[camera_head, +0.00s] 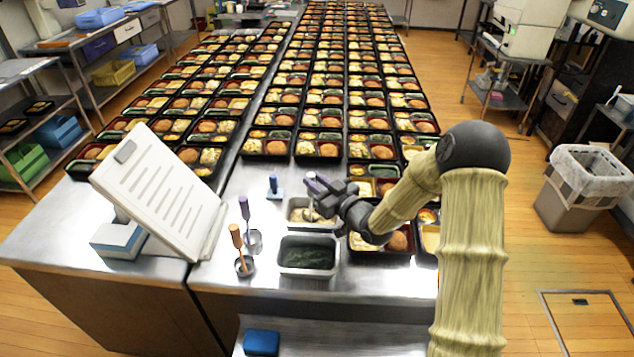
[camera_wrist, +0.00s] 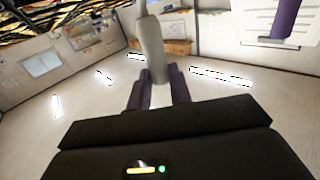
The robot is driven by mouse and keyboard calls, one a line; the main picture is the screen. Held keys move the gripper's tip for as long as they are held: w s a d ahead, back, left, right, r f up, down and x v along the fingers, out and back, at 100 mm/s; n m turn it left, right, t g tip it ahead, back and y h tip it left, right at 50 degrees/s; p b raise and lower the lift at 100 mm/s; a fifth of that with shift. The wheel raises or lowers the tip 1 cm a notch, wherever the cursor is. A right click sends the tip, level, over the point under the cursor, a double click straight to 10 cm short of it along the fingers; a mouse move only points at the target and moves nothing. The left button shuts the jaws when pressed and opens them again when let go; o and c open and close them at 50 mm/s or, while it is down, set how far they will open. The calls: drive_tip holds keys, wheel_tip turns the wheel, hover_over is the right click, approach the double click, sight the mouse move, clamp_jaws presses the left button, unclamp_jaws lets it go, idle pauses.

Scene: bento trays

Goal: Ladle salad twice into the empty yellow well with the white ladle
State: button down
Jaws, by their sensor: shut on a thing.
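My gripper (camera_head: 322,195) is shut on the handle of the white ladle, which rises between the fingers in the wrist view (camera_wrist: 151,45). In the head view the gripper is over the steel pan of pale salad (camera_head: 297,215). The ladle's bowl is hidden or too small to make out, so I cannot tell whether it carries salad. A yellow well (camera_head: 431,240) shows at the right, partly hidden by my arm; it looks empty. Another yellowish well (camera_head: 363,188) lies in a tray behind my gripper.
A steel pan of dark greens (camera_head: 307,272) stands in front. Orange-handled (camera_head: 236,238), purple-handled (camera_head: 245,212) and blue-handled (camera_head: 273,184) utensils stand at the left, near a tilted white board (camera_head: 160,190). Rows of filled bento trays cover the table behind.

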wheel_tip(320, 180, up, 9)
drive_tip(key=p, duration=0.4)
drive_tip(key=shift+p, duration=0.35)
idle(0.3)
